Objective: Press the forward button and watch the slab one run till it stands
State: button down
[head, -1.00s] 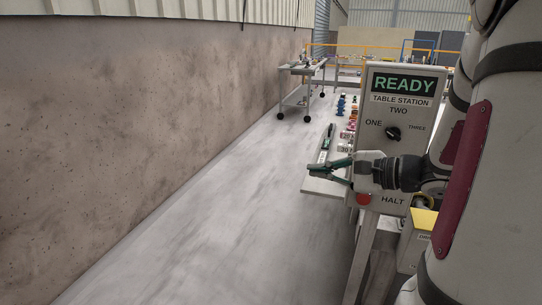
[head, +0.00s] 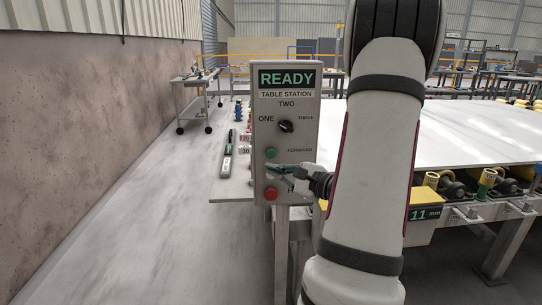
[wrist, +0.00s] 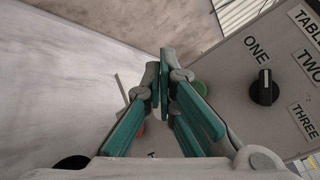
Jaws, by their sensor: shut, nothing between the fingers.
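The control box (head: 309,170) reads READY and TABLE STATION. Its black knob (head: 286,126) appears turned toward ONE. The green forward button (head: 270,153) is uncovered in the head view and partly hidden behind a finger in the wrist view (wrist: 200,88). The red halt button (head: 270,193) sits below it. My gripper (head: 270,171) is shut and empty, its tips in front of the panel between the two buttons; contact cannot be told. The fingers also show in the wrist view (wrist: 166,66). The white slab (head: 465,128) lies flat at the right, partly hidden by my arm.
A yellow unit reading 11 mm (head: 425,214) is at the table's front edge, beside rollers (head: 455,188). A wheeled cart (head: 194,100) stands by the left wall. The floor at left is clear.

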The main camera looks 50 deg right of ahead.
aim_at(273, 157)
jog(key=w+d, duration=0.5)
jog(key=d, duration=0.1)
jog(key=shift+w, duration=0.25)
jog(key=shift+w+d+b, duration=0.1)
jog(key=shift+d+b, duration=0.1)
jog(key=shift+b, duration=0.15)
dwell(1.1)
jog(key=shift+w+d, duration=0.15)
jog(key=shift+d, duration=0.05)
